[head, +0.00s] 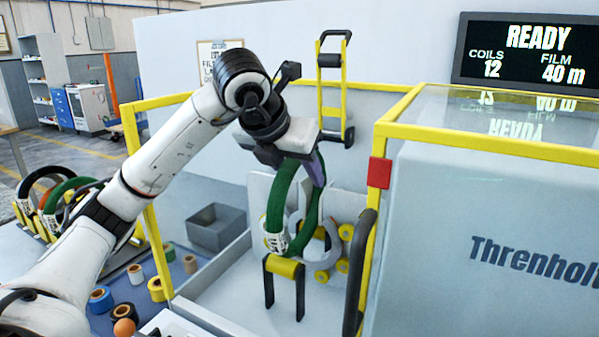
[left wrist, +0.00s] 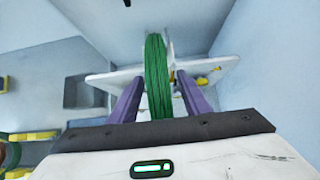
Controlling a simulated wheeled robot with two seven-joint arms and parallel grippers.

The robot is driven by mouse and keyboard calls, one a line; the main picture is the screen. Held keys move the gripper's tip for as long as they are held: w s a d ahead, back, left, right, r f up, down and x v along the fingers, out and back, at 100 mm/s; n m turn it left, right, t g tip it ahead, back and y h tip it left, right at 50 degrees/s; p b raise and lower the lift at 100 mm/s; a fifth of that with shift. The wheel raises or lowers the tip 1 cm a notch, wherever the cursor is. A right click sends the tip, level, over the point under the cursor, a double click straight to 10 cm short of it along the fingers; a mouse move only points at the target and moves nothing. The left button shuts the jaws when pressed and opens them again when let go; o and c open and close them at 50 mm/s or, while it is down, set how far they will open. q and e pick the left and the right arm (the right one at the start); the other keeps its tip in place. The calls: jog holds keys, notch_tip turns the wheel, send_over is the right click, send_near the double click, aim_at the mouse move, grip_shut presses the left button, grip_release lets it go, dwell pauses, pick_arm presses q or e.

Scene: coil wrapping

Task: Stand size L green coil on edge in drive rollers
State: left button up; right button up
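The green coil (head: 279,200) stands about upright on edge at the roller station, with a white label low on its near side. Its foot is close behind a yellow roller (head: 284,267) on a dark stand; I cannot tell whether it rests on the rollers. My left gripper (head: 312,165) is at the top of the coil, reaching down over it. In the left wrist view the purple fingers of the gripper (left wrist: 161,88) are on either side of the coil (left wrist: 157,70), with narrow gaps showing. My right gripper is not in view.
Yellow frame posts and a glass-topped cabinet (head: 480,220) bound the station on the right. A grey bin (head: 217,228) is at its left. More coils (head: 62,200) stand in a rack at far left. Several tape rolls (head: 101,299) lie on the blue surface. The display (head: 525,52) reads READY.

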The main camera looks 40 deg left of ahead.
pick_arm(q)
jog(key=p+v, duration=0.2)
jog(key=v, duration=0.7)
jog(key=shift+a+r, duration=0.1)
jog(key=shift+r, duration=0.15)
jog(key=shift+s+r+p, duration=0.2)
jog(key=shift+s+p, duration=0.05)
jog(key=shift+p, duration=0.05)
jog(key=shift+s+r, duration=0.1)
jog(key=shift+s, duration=0.05)
dwell(0.4)
